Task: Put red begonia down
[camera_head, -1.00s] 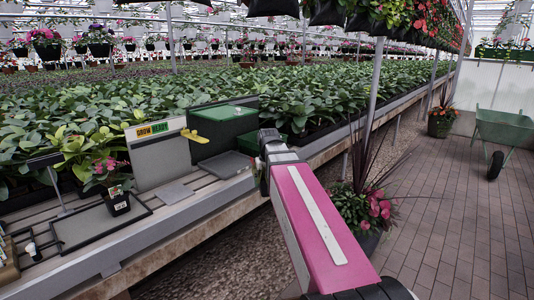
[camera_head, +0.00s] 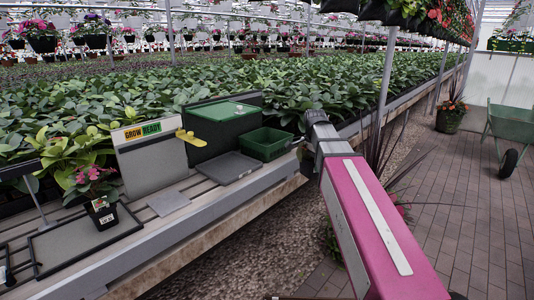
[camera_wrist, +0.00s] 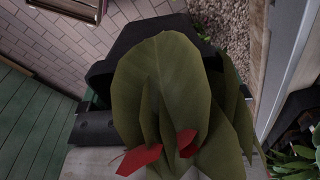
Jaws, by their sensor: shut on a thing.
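A begonia (camera_wrist: 160,85) with large green leaves and red flowers fills the middle of the wrist view. My gripper (camera_wrist: 140,35) is shut on it; the leaves hide the fingertips and the pot. In the head view my arm reaches over the bench edge at the right, and the held plant is hidden there. A pink-red flowering plant in a black pot (camera_head: 103,212) stands upright on a dark-framed tray (camera_head: 68,247) at the left of the bench, well apart from my arm.
On the bench (camera_head: 190,226) stand a "Grow Ready" sign panel (camera_head: 150,160), a dark box with green lid (camera_head: 224,111), a green crate (camera_head: 265,143) and a flat grey tray (camera_head: 228,167). Dense seedlings lie behind. A green wheelbarrow (camera_head: 512,125) stands on the paved aisle.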

